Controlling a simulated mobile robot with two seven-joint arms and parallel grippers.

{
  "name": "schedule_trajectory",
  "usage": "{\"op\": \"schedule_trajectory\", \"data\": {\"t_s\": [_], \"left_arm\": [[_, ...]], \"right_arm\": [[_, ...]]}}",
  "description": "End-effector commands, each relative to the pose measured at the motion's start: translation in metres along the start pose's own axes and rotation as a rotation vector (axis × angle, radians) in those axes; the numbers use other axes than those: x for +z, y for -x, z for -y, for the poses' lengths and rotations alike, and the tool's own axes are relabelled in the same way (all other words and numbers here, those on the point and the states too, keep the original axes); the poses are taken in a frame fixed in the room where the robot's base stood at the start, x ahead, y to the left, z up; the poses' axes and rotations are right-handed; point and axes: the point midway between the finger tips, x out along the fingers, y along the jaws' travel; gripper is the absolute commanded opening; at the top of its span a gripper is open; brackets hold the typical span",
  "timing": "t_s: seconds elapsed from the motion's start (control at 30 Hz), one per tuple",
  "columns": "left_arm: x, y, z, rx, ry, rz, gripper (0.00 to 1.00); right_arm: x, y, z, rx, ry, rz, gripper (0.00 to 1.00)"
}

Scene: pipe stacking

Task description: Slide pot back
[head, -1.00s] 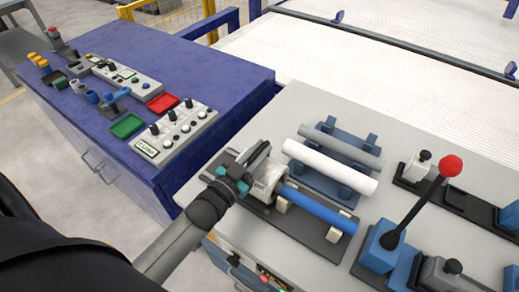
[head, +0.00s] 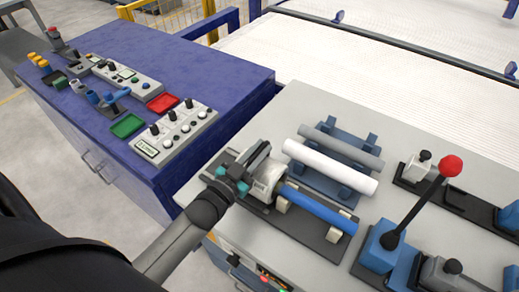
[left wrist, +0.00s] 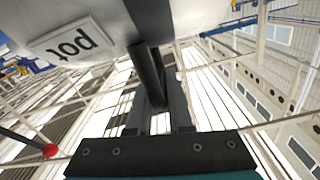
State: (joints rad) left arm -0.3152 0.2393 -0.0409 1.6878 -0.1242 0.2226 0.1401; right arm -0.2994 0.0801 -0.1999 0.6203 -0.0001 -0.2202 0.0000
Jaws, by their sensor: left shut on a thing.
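The pot (head: 265,186) is a whitish, rounded body on a dark base plate (head: 316,238) at the left of the grey table. A blue pipe (head: 320,207) lies beside it on cream supports along the same plate. In the left wrist view the pot (left wrist: 68,45) fills the top left and carries a label reading "pot". My left gripper (head: 250,163) is at the pot's left end. In the left wrist view it (left wrist: 158,105) is shut on a dark bar-like handle (left wrist: 147,72) below the pot's body. My right gripper is not in view.
A white pipe (head: 330,166) and a grey pipe (head: 342,147) lie on a blue rack behind the pot. A lever with a red knob (head: 451,166) rises at the right. A blue cabinet with a control box (head: 174,133) stands at the left, across a gap.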

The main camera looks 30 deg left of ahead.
Motion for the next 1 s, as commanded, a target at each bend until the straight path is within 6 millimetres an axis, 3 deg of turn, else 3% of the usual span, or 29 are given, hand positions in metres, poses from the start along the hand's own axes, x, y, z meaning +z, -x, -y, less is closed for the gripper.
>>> {"op": "schedule_trajectory", "data": {"t_s": [0.17,0.4,0.53,0.7,1.0], "left_arm": [[0.003,0.0,0.014,0.001,-0.01,0.0,0.0],[0.013,0.0,0.069,-0.003,-0.014,0.002,0.0],[0.018,0.0,0.091,-0.003,-0.01,0.0,0.0],[0.02,0.0,0.103,-0.002,-0.006,0.0,0.0],[0.02,0.0,0.107,-0.006,-0.007,0.0,0.0]], "right_arm": [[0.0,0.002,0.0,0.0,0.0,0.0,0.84],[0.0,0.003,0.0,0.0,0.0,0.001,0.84],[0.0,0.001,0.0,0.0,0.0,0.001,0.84],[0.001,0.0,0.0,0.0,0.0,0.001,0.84],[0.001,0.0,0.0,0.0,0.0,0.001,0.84]]}}
